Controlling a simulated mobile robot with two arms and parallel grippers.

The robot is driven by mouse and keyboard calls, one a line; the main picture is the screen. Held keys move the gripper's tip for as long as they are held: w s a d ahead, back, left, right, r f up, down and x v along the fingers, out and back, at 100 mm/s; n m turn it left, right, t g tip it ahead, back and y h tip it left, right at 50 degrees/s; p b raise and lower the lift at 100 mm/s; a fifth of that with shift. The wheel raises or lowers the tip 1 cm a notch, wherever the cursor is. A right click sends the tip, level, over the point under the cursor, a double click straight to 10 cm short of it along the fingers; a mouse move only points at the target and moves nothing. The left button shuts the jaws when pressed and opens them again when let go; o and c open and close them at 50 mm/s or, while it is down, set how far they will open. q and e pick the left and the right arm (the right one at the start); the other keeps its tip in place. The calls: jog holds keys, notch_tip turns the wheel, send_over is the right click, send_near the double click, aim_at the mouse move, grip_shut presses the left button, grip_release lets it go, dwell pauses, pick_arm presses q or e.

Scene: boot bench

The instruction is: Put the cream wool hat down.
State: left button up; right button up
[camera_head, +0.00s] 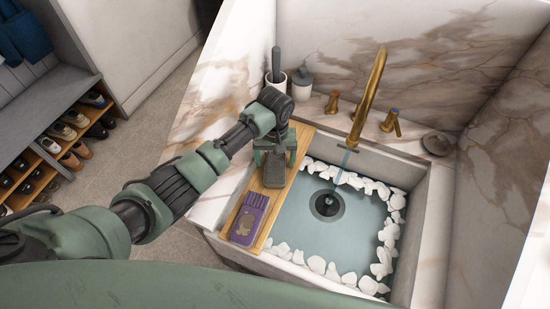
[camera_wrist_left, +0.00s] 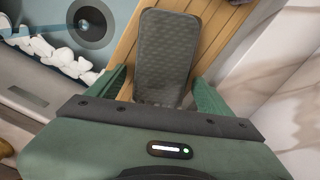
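No cream wool hat shows in either view. My left gripper (camera_head: 274,155) is over the wooden board (camera_head: 266,229) at the left side of the sink, pointing down. In the left wrist view the gripper (camera_wrist_left: 161,75) has its green fingers apart, one on each side of a dark grey, textured, rounded flat object (camera_wrist_left: 166,50). Narrow gaps seem to show between the fingers and the object. The grey object also shows below the gripper in the head view (camera_head: 274,172); it appears to lie on the board. My right gripper is in neither view.
A purple case (camera_head: 246,226) lies on the board's near end. The sink holds water, with white stones (camera_head: 317,264) around the edge and a dark drain (camera_head: 327,205). A brass faucet (camera_head: 372,90) stands behind. A shoe rack (camera_head: 62,135) is at far left.

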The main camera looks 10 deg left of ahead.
aim_at(275, 160)
pick_arm(q)
notch_tip(275, 160, up, 12)
jog(key=shift+r+b, duration=0.15)
jog(key=shift+b, duration=0.3)
dwell(0.7)
